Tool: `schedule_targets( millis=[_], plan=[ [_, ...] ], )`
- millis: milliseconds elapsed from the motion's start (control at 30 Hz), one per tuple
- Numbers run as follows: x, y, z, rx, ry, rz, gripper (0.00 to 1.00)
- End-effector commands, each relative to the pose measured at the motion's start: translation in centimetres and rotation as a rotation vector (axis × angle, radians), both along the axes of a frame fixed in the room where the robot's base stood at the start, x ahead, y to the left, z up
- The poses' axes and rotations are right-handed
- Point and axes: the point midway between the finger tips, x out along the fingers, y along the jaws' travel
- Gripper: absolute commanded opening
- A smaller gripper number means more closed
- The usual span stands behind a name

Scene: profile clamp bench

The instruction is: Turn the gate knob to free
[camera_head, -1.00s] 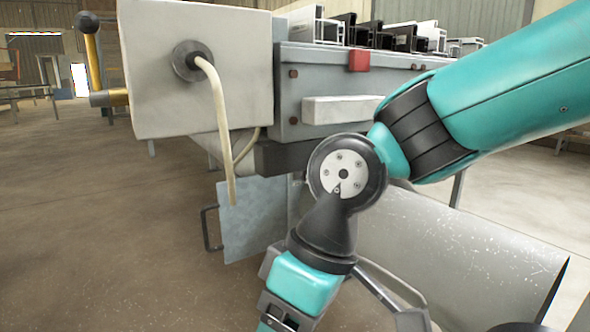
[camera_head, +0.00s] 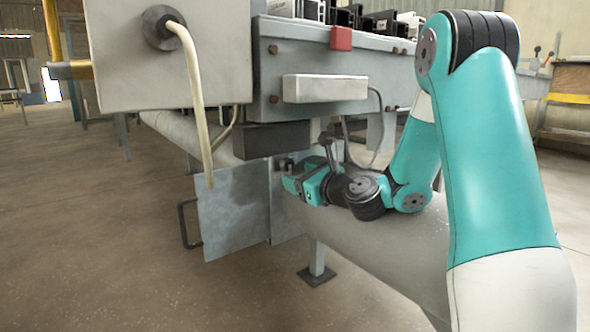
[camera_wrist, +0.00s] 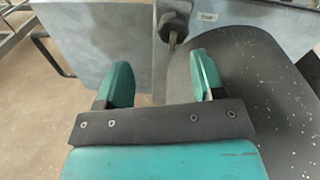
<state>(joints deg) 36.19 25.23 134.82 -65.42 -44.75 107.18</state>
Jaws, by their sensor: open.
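The gate knob (camera_wrist: 174,26) is a dark knob with a thin stem, near the top centre of the wrist view, on a grey metal plate. In the head view the knob (camera_head: 284,166) is a small dark shape just beyond my gripper (camera_head: 296,184). In the wrist view my gripper (camera_wrist: 162,78) is open and empty, its two teal fingers apart. The knob lies ahead of the fingers, a little right of the middle of the gap, and looks apart from them. A small white label (camera_wrist: 207,16) sits right of the knob; its text is too small to read.
A grey gate panel (camera_head: 232,212) with a dark handle (camera_head: 187,222) hangs left of my gripper. A large grey cylinder (camera_head: 385,245) lies below my arm. A dark block (camera_head: 272,138) and a hanging cable (camera_head: 194,90) are above. Open floor lies at the left.

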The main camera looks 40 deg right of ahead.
Motion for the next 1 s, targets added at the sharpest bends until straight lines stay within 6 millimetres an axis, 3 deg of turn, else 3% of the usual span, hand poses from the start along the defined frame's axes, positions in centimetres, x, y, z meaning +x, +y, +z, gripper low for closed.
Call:
schedule_targets(
  millis=[167,533,900,933,1000],
  plan=[
    [0.9,-0.9,1.2,0.026,-0.038,-0.038,0.62],
    [6.4,-0.6,1.3,0.025,-0.036,-0.036,0.62],
    [7.4,-0.6,0.9,0.024,-0.036,-0.038,0.62],
    [7.4,-0.6,0.9,0.024,-0.036,-0.038,0.6],
    [7.4,-0.6,0.9,0.023,-0.036,-0.038,0.44]
  ],
)
